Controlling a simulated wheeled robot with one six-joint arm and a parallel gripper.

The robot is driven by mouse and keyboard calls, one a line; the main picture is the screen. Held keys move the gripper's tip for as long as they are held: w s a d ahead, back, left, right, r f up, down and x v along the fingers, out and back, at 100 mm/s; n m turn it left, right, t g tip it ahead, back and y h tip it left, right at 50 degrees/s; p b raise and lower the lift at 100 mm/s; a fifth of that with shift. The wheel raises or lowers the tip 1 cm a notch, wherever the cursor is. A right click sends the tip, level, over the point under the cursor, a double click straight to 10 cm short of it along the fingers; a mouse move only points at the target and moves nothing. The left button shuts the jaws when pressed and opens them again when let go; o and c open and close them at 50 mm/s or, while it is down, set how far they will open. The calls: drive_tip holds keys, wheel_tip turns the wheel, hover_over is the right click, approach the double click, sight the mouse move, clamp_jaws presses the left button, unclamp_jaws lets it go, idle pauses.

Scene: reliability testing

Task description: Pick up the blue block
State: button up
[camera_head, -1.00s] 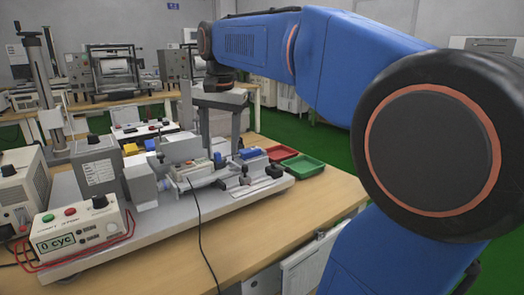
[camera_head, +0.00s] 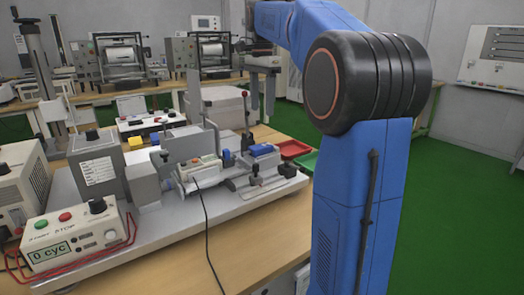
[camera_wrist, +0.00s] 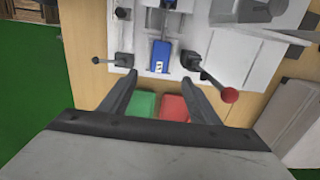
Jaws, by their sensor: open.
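The blue block (camera_head: 262,150) sits on the right part of the test fixture, beside small black clamps. In the wrist view, a blue block (camera_wrist: 161,56) lies on a light metal strip, ahead of my fingers and roughly in line with the gap between them. My gripper (camera_head: 262,92) hangs with its fingers pointing down, behind the fixture in the head view. In the wrist view my gripper (camera_wrist: 160,92) has its two fingers wide apart with nothing between them. The block is apart from the fingers.
A lever with a red knob (camera_wrist: 229,95) stands close to the right finger. A red tray (camera_head: 292,148) and a green tray (camera_head: 307,162) lie right of the fixture. A control box (camera_head: 75,235) stands front left. A black cable crosses the table's front.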

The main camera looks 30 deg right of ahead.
hover_over(261, 146)
drive_tip(key=f, duration=0.8)
drive_tip(key=shift+w+d, duration=0.15)
drive_tip(key=shift+d, duration=0.1)
drive_tip(key=shift+a+f, duration=0.15)
drive_tip(key=shift+f, duration=1.2)
drive_tip(key=shift+a+f, duration=0.1)
drive_tip(key=shift+f, duration=1.2)
drive_tip(key=c, duration=1.2)
